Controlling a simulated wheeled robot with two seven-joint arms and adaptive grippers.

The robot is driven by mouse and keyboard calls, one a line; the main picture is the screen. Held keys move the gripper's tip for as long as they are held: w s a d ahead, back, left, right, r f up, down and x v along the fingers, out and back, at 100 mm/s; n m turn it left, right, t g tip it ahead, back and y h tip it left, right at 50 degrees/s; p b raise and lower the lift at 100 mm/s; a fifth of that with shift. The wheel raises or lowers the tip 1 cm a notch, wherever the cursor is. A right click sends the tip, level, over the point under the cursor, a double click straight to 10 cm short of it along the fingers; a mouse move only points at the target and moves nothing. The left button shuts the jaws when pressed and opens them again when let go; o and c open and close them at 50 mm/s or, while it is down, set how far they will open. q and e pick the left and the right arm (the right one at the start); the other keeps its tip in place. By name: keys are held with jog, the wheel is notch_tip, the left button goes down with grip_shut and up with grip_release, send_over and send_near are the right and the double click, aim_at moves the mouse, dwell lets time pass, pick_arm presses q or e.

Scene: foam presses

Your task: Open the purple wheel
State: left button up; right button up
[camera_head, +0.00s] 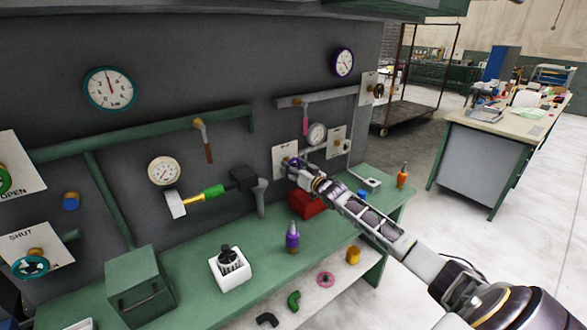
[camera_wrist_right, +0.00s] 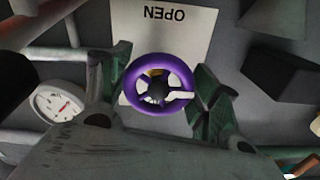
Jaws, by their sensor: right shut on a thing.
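The purple wheel (camera_wrist_right: 134,84) is a ring with a dark hub, mounted in front of a white plate marked OPEN (camera_wrist_right: 190,28), which appears upside down in the right wrist view. My right gripper (camera_wrist_right: 160,85) has one finger on each side of the wheel and is shut on its rim. In the head view my right gripper (camera_head: 291,168) is at the white plate (camera_head: 279,158) on the grey wall, mostly hiding the wheel. My left gripper is not in view.
A red box (camera_head: 307,204) stands on the green bench below my right gripper. A purple bottle (camera_head: 292,239) and a white holder (camera_head: 230,271) stand nearer. A dial gauge (camera_head: 317,133) and pipes are close by on the wall. An orange bottle (camera_head: 402,176) is at the bench's right end.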

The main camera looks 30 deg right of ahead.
jog(key=shift+f, duration=0.15)
jog(key=o, duration=1)
jog(key=shift+r, duration=0.2)
jog(key=shift+r, duration=4.9)
jog(key=shift+s+f, duration=0.1)
